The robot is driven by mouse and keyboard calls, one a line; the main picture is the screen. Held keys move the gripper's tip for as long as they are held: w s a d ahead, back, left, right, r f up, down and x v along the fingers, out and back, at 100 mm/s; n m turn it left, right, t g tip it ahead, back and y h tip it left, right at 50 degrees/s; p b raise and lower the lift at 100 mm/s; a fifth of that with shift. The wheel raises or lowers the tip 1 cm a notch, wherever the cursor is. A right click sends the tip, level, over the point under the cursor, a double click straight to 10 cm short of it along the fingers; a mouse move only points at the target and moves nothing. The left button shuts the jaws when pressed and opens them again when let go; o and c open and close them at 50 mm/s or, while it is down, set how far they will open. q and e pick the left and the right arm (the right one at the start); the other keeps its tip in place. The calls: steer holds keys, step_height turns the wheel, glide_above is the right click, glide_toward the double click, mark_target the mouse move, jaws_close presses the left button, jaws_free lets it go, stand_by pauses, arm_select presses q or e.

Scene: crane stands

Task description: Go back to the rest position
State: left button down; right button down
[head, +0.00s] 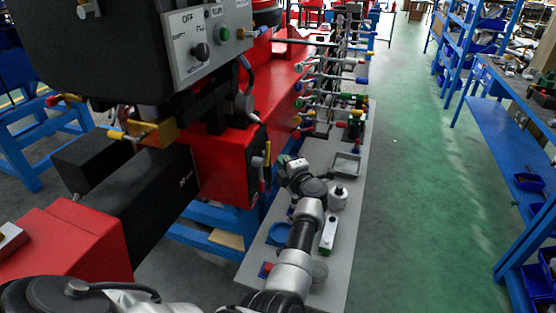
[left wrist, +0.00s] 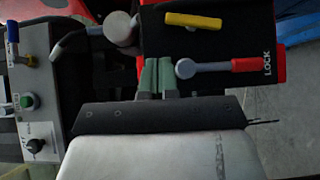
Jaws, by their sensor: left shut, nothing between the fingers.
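My left gripper (head: 283,160) is reached out over the grey bench in the head view, beside the red machine. In the left wrist view its two greenish fingers (left wrist: 156,74) are together, with nothing visible between them. They appear in front of a dark plate marked LOCK. A red-handled lever (left wrist: 245,65) lies just right of the fingertips in that view, and a yellow handle (left wrist: 193,20) is above them. Contact with either cannot be told. My right gripper is not in view.
A control panel (head: 207,42) with knobs and a green button hangs at the upper left. The grey bench (head: 345,200) carries a tray (head: 345,165), small fixtures and a row of coloured levers. A green floor aisle (head: 425,200) is clear; blue shelving (head: 510,120) stands right.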

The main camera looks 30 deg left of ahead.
arm_select(q)
steer(key=s+d+f+m+t+h, duration=0.25)
steer(key=s+d+m+h, duration=0.55)
steer(key=m, duration=0.5)
steer(key=s+d+f+m+t+h, duration=0.2)
steer(key=s+d+f+m+h, duration=0.2)
steer(key=s+d+m+h, duration=0.55)
steer(key=s+a+f+m+g+y, duration=0.15)
steer(key=s+m+g, duration=0.3)
steer(key=s, duration=0.75)
steer(key=s+f+m+g+y, duration=0.1)
steer(key=s+f+m+g, duration=0.4)
steer(key=s, duration=0.7)
step_height(320, 180, down, 24)
steer(key=g+b, duration=0.2)
steer(key=s+a+f+g+b, duration=0.1)
steer(key=s+a+f, duration=0.1)
steer(key=s+f, duration=1.4)
step_height(320, 180, down, 4)
steer(key=shift+a+r+b, duration=0.1)
steer(key=shift+a+b, duration=0.05)
steer(key=shift+b, duration=0.25)
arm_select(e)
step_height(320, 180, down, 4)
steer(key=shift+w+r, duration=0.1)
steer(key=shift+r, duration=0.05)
